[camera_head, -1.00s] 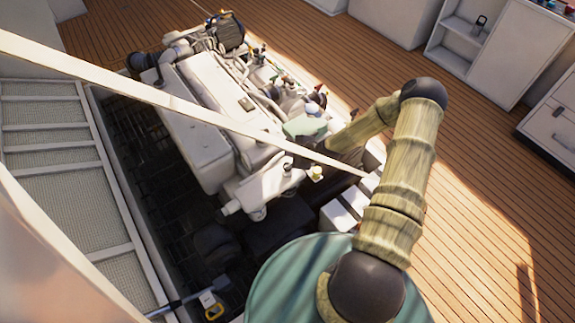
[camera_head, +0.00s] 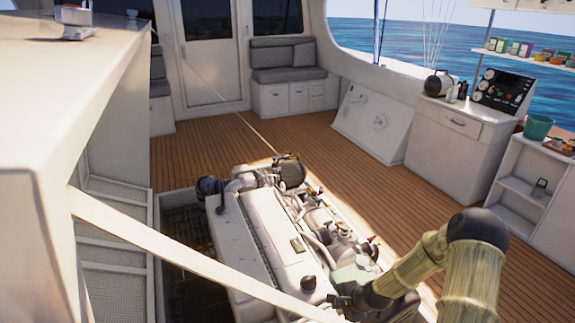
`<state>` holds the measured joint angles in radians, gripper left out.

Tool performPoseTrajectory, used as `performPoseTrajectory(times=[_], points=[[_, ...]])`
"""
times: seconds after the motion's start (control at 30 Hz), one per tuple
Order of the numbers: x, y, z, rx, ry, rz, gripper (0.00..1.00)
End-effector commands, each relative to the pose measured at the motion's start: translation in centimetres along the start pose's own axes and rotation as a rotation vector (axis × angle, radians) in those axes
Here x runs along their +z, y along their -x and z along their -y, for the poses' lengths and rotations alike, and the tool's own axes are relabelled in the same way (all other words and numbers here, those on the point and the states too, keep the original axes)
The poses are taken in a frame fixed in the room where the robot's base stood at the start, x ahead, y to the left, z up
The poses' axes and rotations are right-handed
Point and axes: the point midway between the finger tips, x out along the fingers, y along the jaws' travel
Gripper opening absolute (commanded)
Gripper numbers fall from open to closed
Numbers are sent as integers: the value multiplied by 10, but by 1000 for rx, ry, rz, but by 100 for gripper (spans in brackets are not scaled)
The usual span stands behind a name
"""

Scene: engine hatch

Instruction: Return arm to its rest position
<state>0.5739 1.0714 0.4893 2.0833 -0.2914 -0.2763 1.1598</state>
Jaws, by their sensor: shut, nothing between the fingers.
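My arm rises from the lower right, with a dark elbow (camera_head: 478,228) and straw-coloured links. Its forearm (camera_head: 418,266) slopes down and left to the engine's right side. My gripper (camera_head: 345,302) is a small dark shape at the forearm's end, low in the picture beside the engine. It is shut and looks empty; its fingertips are hard to make out. The white engine (camera_head: 258,235) sits in the open hatch, its lower end cut off by the picture's bottom edge. I cannot tell whether the gripper touches it.
A pale strip (camera_head: 180,250) runs diagonally across the view over the engine. A raised white panel (camera_head: 95,110) stands close on the left. A cabinet (camera_head: 455,140) and open shelves (camera_head: 520,195) stand at right. Wooden deck (camera_head: 330,160) is clear beyond the engine.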

Motion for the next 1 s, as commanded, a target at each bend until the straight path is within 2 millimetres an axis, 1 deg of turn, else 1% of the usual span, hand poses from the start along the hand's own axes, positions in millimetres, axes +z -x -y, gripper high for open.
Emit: performPoseTrajectory(times=[0.03, 0.27, 0.4, 0.77, 1.0], points=[[5, 17, 6, 26, 68, -12, 0], [22, 77, 14, 149, 353, -53, 0], [34, 116, 19, 217, 509, -72, 0], [69, 220, 27, 360, 860, -96, 0], [98, 288, 25, 424, 1055, -85, 0]])
